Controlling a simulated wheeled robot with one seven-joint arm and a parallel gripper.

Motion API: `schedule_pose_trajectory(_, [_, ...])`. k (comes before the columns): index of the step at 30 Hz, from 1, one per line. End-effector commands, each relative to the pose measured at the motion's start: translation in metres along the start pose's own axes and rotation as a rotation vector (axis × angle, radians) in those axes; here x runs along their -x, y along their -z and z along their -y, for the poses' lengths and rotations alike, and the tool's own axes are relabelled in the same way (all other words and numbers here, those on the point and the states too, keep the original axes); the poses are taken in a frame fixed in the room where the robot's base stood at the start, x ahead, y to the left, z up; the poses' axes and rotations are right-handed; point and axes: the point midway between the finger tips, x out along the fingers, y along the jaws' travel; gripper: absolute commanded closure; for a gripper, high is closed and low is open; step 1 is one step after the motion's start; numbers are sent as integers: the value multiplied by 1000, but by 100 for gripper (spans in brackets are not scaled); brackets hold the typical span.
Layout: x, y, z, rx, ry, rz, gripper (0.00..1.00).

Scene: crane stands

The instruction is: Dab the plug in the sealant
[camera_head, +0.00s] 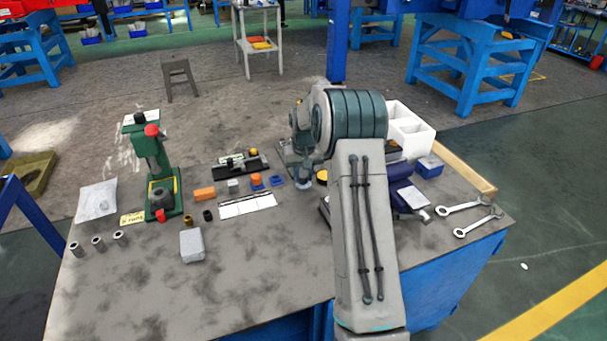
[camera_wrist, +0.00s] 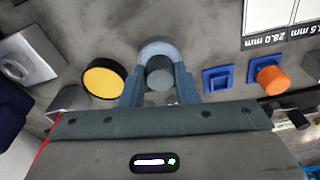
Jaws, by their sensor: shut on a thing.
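My gripper (camera_wrist: 159,88) is shut on a grey round piece (camera_wrist: 159,74), which I take to be the plug. A paler grey-blue curved rim shows just beyond the fingertips; I cannot tell whether it belongs to the plug. A round black-rimmed dish with a yellow surface (camera_wrist: 103,78), likely the sealant, lies just left of the fingers in the wrist view. In the head view the yellow dish (camera_head: 322,175) is right of my gripper (camera_head: 304,181), partly hidden by my arm. The plug's underside and its height above the table are hidden.
A bare blue square holder (camera_wrist: 218,78) and an orange cylinder (camera_wrist: 270,79) on another blue holder stand right of my gripper in the wrist view. A white marked sheet (camera_head: 247,205), green press (camera_head: 155,165), grey box (camera_head: 192,245) and wrenches (camera_head: 478,222) lie on the table. The front middle is clear.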

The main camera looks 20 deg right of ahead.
Motion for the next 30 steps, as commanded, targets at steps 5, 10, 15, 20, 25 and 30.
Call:
schedule_pose_trajectory(5, [10, 1, 0, 0, 0, 2, 90])
schedule_pose_trajectory(10, [24, 3, 0, 0, 0, 0, 90])
schedule_pose_trajectory(15, [38, 5, 0, 0, 0, 0, 90])
schedule_pose_trajectory(20, [51, 6, 0, 0, 0, 1, 90])
schedule_pose_trajectory(25, [65, 8, 0, 0, 0, 0, 90])
schedule_pose_trajectory(30, [70, 8, 0, 0, 0, 0, 90])
